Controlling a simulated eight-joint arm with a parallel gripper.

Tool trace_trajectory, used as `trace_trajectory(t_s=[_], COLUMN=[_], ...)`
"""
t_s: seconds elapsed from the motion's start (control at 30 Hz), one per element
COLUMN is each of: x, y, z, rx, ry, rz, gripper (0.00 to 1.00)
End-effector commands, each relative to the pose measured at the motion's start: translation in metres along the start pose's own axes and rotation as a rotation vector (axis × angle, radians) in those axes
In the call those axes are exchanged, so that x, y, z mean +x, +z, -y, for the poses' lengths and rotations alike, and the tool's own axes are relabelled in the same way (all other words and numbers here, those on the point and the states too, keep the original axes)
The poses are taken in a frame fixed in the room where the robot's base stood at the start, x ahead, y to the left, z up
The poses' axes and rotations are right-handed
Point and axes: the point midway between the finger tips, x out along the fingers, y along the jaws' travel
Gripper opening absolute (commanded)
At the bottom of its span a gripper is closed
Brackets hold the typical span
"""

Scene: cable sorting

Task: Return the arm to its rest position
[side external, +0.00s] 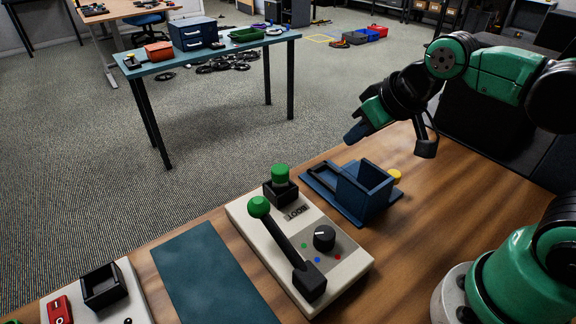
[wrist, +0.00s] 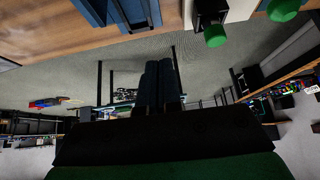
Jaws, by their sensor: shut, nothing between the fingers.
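My arm reaches in from the right in the side external view, green and black. My gripper (side external: 354,134) is held above the wooden table, to the upper right of the blue open box (side external: 368,187), and touches nothing there. In the wrist view, the dark blue fingers (wrist: 159,66) lie together and are empty. Nothing is held.
A panel (side external: 335,268) with a green-knobbed lever (side external: 258,207), green button (side external: 280,175) and dial (side external: 324,238) stands on the table. A teal mat (side external: 212,275) lies left of it, then a red switch (side external: 59,309). A second table (side external: 220,48) stands beyond the floor.

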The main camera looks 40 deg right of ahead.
Motion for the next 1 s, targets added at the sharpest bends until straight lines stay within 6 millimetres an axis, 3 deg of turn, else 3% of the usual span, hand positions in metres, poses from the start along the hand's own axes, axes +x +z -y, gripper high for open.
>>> trace_trajectory(t_s=[0.17,1.0], x=[0.0045,0.0045], y=[0.0139,0.0140], z=[-0.0076,-0.0075], rx=[-0.004,-0.005], ry=[0.015,0.015], rz=[-0.041,-0.041], gripper=[0.00,0.00])
